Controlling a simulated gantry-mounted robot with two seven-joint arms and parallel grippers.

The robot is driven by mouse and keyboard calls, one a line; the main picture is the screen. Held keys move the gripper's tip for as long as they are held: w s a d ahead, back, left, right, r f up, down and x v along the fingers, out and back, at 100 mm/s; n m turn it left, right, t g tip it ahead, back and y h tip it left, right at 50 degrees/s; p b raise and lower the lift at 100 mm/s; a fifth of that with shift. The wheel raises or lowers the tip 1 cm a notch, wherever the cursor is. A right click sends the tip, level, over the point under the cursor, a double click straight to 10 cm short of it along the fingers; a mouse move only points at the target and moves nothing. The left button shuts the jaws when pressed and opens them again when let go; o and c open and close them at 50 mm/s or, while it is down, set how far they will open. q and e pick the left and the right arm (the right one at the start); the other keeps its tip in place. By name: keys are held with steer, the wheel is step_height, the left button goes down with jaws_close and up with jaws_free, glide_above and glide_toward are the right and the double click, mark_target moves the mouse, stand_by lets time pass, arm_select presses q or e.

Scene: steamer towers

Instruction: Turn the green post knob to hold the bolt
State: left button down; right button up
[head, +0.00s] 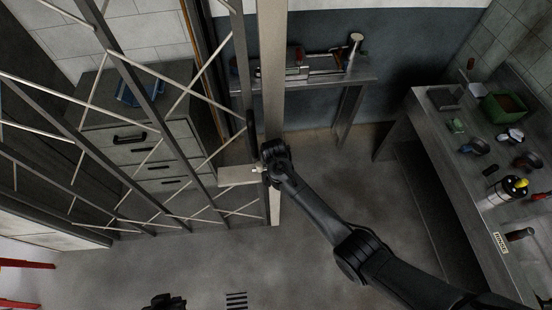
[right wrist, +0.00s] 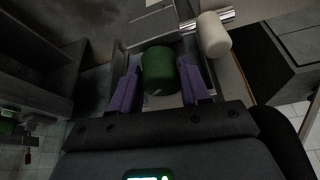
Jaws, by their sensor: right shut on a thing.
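The green post knob (right wrist: 158,70) sits between the two purple fingers of my right gripper (right wrist: 160,92) in the right wrist view, and the gripper is shut on it. A cream cylindrical handle (right wrist: 214,35) on a shiny metal rod (right wrist: 188,25), apparently the bolt, is just beyond it to the right. In the head view my right gripper (head: 262,170) is at the lattice gate's edge beside the upright post (head: 272,90); the knob is hidden there. A dark piece at the bottom edge looks like my left gripper (head: 165,301); its fingers cannot be made out.
The lattice gate (head: 150,85) fills the left, with a drawer cabinet (head: 140,150) behind it. A bench (head: 345,75) stands at the back. A counter (head: 425,125) with a green bin (head: 503,107) and several small items runs along the right. The floor between is clear.

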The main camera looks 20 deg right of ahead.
steer(key=shift+m, duration=0.5)
steer(key=o, duration=1)
steer(key=shift+c, duration=0.2)
steer(key=shift+r, duration=0.1)
steer(key=v, duration=1)
steer(key=shift+a+r+p, duration=0.25)
steer(key=shift+r+p, duration=0.05)
